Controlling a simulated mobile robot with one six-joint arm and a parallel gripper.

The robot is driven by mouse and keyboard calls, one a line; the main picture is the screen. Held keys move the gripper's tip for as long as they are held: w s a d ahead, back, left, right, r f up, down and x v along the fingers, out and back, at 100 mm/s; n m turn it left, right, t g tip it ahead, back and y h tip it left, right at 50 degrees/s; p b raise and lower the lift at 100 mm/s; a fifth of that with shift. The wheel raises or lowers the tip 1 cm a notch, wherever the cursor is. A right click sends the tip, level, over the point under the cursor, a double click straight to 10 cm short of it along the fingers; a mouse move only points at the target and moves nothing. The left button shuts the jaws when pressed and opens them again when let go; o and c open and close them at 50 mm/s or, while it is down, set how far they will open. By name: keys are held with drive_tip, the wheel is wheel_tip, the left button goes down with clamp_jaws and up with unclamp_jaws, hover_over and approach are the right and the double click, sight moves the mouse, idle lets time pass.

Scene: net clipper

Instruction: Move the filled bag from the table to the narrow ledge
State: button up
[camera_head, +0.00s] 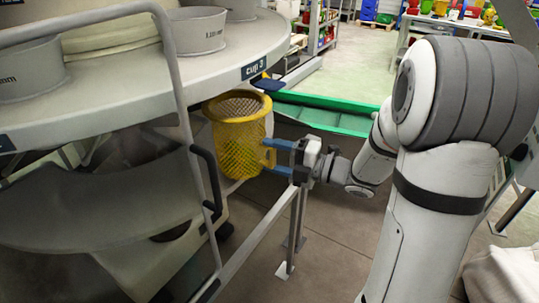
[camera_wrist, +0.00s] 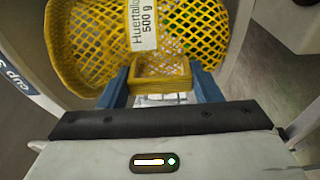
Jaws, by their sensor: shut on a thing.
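A yellow mesh basket (camera_head: 238,135) hangs upright in the air just below and beside the rim of the big grey machine. It is open at the top and has a side handle (camera_head: 268,154). My gripper (camera_head: 273,157) comes from the right, its blue fingers shut on this handle. In the wrist view the basket (camera_wrist: 90,45) fills the top, with the handle (camera_wrist: 160,77) between the fingers (camera_wrist: 161,88). A white label on it reads "500 g". I see no contents in the basket. I cannot pick out a filled bag or narrow ledge for certain.
The round grey machine top (camera_head: 120,85) carries several labelled cups and a "cup 3" tag (camera_head: 255,68). A grey rail frame (camera_head: 185,120) stands in front. A green tray or conveyor (camera_head: 330,115) lies behind the gripper. A whitish bulky thing (camera_head: 505,275) is at lower right.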

drive_tip(key=s+b+v, duration=0.1)
drive_tip(key=b+v, duration=0.1)
drive_tip(key=v, duration=0.7)
drive_tip(key=shift+s, duration=0.45)
idle(0.7)
drive_tip(key=shift+a, duration=0.1)
idle(0.4)
